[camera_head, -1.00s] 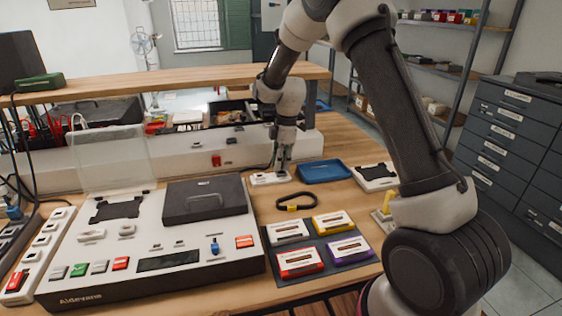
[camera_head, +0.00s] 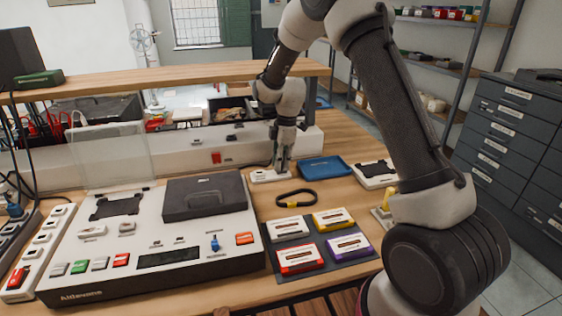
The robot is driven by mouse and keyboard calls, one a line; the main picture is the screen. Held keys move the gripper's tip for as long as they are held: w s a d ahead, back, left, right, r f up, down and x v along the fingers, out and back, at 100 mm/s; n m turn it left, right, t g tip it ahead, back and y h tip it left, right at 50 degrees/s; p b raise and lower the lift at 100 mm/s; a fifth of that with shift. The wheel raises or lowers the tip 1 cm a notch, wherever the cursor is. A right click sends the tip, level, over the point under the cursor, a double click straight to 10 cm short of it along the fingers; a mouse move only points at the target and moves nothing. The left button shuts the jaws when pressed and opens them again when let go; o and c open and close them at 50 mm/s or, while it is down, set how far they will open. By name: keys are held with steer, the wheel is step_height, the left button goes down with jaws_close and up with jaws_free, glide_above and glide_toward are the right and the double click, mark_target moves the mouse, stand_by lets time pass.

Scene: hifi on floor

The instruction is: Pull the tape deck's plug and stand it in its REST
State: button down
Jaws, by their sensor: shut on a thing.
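The tape deck (camera_head: 150,250) is the large white machine at the front left, with a dark lid, coloured keys and a dark display. My gripper (camera_head: 281,166) is at the back of the bench, pointing down at a small white block (camera_head: 266,176) in front of the long white panel. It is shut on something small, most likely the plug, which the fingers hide. A thin dark cord seems to run beside the fingers. I cannot tell whether the held thing touches the block, nor whether the block is the REST.
A blue tray (camera_head: 325,168) stands just right of my gripper. A black band (camera_head: 297,199) and a mat (camera_head: 288,242) with several cassettes lie nearer. A white power strip (camera_head: 36,255) is at the far left. A raised wooden shelf (camera_head: 180,78) runs behind.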

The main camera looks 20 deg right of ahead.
steer(key=c, duration=1.3)
jaws_free()
step_height(320, 180, up, 17)
steer(key=d, duration=0.1)
steer(key=shift+d, duration=0.2)
